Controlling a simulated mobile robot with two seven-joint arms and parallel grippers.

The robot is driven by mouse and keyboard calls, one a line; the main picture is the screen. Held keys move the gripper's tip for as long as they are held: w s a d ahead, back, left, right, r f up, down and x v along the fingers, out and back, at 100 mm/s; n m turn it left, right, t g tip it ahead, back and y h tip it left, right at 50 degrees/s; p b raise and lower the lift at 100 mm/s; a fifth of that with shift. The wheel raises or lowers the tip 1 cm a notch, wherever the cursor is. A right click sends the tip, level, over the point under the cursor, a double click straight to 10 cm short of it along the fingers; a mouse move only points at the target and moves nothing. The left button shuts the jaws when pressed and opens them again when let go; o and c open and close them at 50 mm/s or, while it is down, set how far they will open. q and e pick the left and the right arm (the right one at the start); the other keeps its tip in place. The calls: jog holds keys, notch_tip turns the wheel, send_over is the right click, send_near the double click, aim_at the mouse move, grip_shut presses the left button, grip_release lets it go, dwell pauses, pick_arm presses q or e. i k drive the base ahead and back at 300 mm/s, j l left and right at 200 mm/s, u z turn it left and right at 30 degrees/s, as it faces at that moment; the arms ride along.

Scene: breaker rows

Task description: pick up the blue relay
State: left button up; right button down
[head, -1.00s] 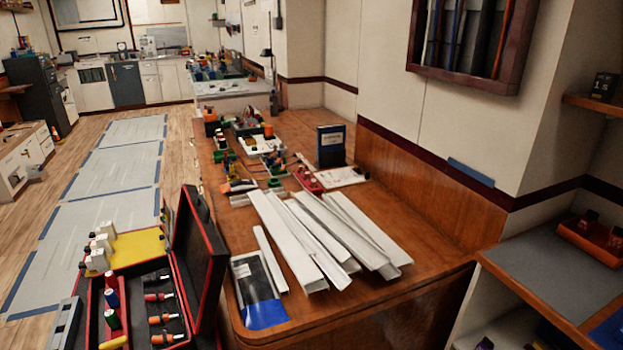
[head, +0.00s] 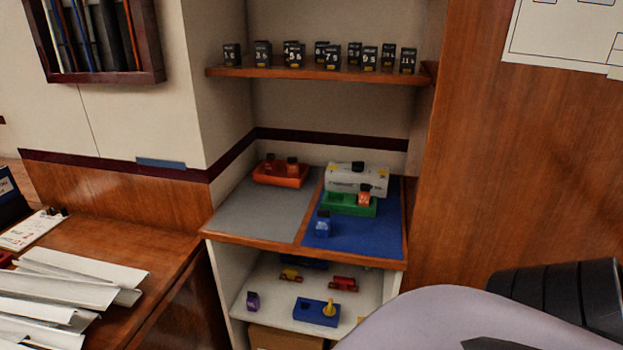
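A small blue relay-like block (head: 323,224) with a dark top stands on the blue mat (head: 371,240), at the front left corner of that mat on the middle shelf. It is in front of a green tray (head: 336,205) that holds an orange block (head: 364,197). A flat blue piece (head: 316,312) with a yellow knob lies on the lower shelf. Neither of my grippers shows in the head view.
An orange tray (head: 281,180) sits at the back of the grey mat (head: 258,214), whose front is clear. A white box (head: 356,180) stands behind the green tray. Numbered black blocks (head: 331,56) line the upper shelf. White trunking strips (head: 68,282) cover the bench at left. A dark chair (head: 560,300) is at lower right.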

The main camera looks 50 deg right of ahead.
aim_at(323, 221)
jog(key=z, duration=1.6)
